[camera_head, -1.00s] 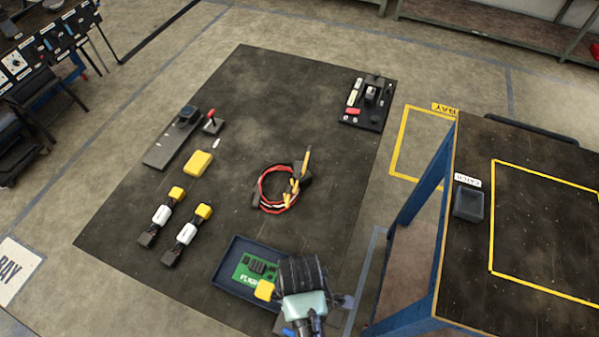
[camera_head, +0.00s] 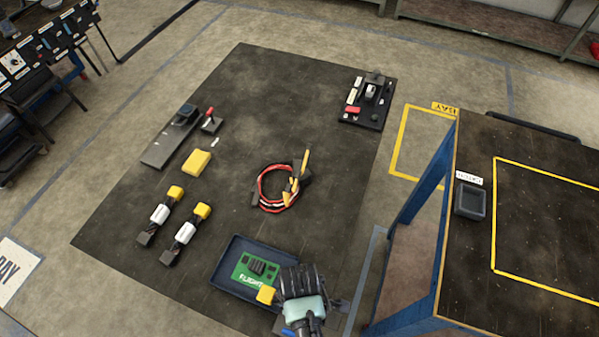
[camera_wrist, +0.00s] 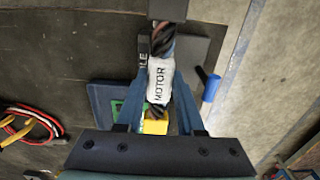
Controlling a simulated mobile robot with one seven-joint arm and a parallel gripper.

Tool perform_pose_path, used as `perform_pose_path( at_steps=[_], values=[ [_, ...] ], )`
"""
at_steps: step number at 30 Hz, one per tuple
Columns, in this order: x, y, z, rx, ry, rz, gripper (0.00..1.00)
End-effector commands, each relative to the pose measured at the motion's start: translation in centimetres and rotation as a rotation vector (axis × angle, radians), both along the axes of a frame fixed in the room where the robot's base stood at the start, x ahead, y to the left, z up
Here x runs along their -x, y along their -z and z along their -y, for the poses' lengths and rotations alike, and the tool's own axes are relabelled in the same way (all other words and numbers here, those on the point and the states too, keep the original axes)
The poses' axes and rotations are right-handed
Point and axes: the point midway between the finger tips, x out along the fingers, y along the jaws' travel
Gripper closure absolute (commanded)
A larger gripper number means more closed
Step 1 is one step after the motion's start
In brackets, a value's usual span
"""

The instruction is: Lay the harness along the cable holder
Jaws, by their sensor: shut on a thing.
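My gripper (camera_wrist: 161,78) is shut on the harness (camera_wrist: 160,82), around its white sleeve marked MOTOR. In the wrist view its dark braided cable runs up to a dark end at the top, and a yellow end (camera_wrist: 156,125) shows near my palm. In the head view my gripper (camera_head: 298,284) hides most of the harness; only its yellow end (camera_head: 266,295) shows at left. A grey plate (camera_wrist: 190,52), probably the cable holder, lies beneath the harness, with a partly hidden label ending in LE. Whether the harness touches it, I cannot tell.
A blue tray (camera_head: 228,288) with a green board (camera_head: 252,270) lies just left of my gripper. Two similar harnesses (camera_head: 160,213) lie at left. A blue-legged table (camera_head: 470,270) stands at right.

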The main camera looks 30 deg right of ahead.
Motion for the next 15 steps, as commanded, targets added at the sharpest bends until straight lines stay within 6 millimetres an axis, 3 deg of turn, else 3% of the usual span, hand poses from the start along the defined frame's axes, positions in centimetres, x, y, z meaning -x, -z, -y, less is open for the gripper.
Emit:
perform_pose_path(
  at_steps=[5,6,10,15],
  values=[
    [-0.03,0.23,0.0,0.0,0.0,0.0,1.0],
    [0.0,0.24,0.0,0.0,0.0,0.0,0.56],
    [-0.01,0.23,0.01,0.0,0.0,0.0,0.33],
    [-0.01,0.23,0.01,0.0,0.001,0.0,0.33]
  ],
)
